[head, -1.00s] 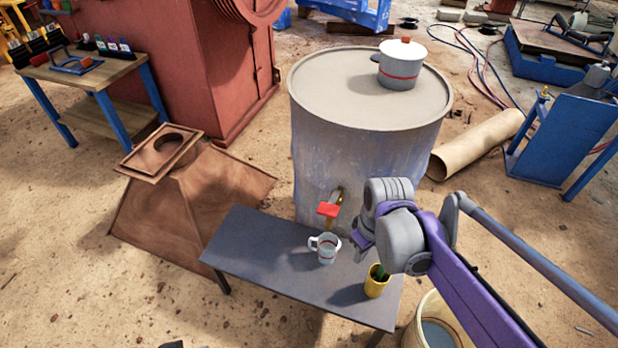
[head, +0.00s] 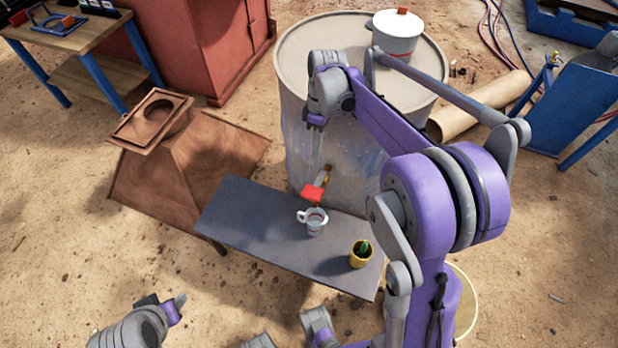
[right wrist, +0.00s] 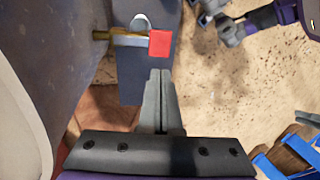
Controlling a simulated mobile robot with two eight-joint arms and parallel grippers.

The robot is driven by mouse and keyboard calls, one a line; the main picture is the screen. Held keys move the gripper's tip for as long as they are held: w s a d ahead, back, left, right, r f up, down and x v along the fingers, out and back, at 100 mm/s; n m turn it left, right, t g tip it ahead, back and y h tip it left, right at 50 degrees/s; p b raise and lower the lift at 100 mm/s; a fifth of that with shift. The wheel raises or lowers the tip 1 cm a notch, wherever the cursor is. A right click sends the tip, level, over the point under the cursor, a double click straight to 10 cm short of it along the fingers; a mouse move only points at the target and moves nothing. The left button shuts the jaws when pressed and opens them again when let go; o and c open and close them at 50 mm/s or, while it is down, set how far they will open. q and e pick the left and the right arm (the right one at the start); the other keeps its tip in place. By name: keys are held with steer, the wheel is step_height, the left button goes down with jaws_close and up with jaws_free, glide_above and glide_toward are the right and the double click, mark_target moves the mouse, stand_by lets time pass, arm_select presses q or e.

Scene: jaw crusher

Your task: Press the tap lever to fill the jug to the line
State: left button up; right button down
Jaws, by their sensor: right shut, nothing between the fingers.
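The tap's red lever (head: 312,192) sits on a brass tap low on the front of the big drum (head: 300,125). The pale jug (head: 315,226), its handle at the left, stands upright on the grey bench just below the lever; its water level cannot be made out. My right gripper (head: 317,150) points down in front of the drum, above the lever. In the right wrist view its shut, empty fingers (right wrist: 160,75) appear apart from the red lever (right wrist: 159,43); the jug (right wrist: 141,22) is partly hidden behind the tap. My left gripper (head: 178,303) is low at the left, away from the bench.
A yellow cup (head: 361,257) with something green in it stands on the grey bench (head: 255,222), right of the jug. A lidded white pot (head: 396,42) is on the drum's top. A rusty hopper (head: 190,175) stands left of the bench. Bare ground lies in front.

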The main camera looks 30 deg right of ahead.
mark_target(309, 196)
steer(key=shift+s, duration=0.1)
steer(key=b+x, duration=0.1)
steer(key=x, duration=1.3)
steer(key=f+h+b, duration=0.1)
steer(key=a+f+t+h+b, duration=0.1)
steer(key=s+f+t+b, duration=0.1)
steer(key=shift+s+a+f+h+b, duration=0.15)
steer(key=shift+a+f+h+b, duration=0.15)
steer(key=shift+f+h+b, duration=0.1)
steer(key=shift+f+t+b, duration=0.3)
steer(key=shift+f+b, duration=0.1)
steer(key=shift+f, duration=0.1)
steer(key=shift+s+a, duration=0.1)
stand_by(3.4)
